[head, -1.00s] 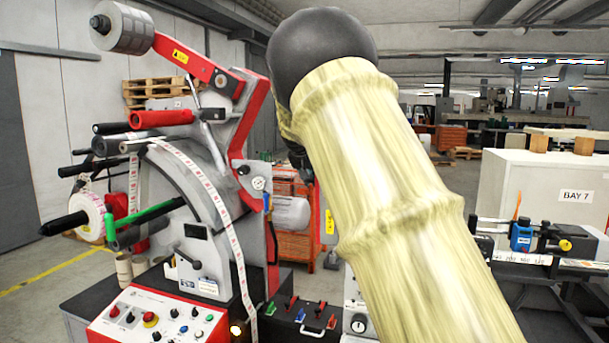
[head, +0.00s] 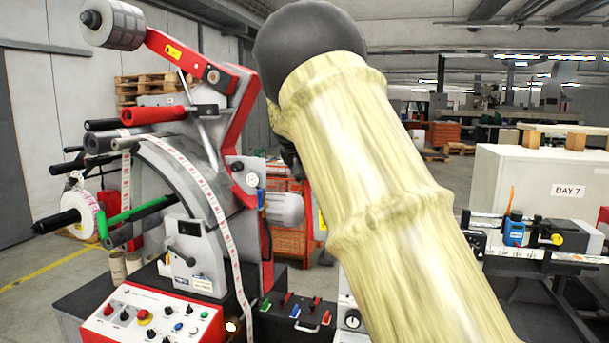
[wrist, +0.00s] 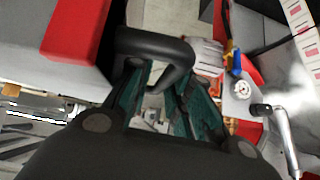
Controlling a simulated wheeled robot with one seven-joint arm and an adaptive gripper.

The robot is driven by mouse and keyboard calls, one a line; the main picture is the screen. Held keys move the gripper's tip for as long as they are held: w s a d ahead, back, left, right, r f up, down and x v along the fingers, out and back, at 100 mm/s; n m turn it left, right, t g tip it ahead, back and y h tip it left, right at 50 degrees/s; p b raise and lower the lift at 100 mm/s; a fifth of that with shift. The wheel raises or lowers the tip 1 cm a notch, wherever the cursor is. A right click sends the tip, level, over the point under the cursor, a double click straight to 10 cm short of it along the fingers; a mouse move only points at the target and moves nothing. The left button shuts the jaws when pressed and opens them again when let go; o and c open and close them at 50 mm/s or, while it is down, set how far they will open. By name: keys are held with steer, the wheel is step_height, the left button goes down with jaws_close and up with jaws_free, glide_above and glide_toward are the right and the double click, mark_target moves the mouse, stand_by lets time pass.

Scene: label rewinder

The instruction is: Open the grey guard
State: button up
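In the wrist view a black curved handle (wrist: 155,46) crosses in front of my gripper (wrist: 158,82). Its bent end reaches down between the two teal-padded fingers, which stand apart with a gap between them. Whether either finger touches the handle I cannot tell. A grey panel with a red part (wrist: 45,68) lies left of the handle; it may be the grey guard, but I cannot tell for sure. In the head view my arm hides my gripper and the handle. The label rewinder (head: 190,160) stands left of my arm.
A silver lever (wrist: 284,130) is right of my gripper in the wrist view. In the head view a control panel (head: 150,318) is low at the left, the label strip (head: 222,220) hangs down the machine, and a white cabinet (head: 525,180) stands at the right.

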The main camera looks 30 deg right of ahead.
steer(key=v, duration=1.1)
steer(key=shift+s+r, duration=0.15)
steer(key=shift+r, duration=0.05)
steer(key=shift+a, duration=0.1)
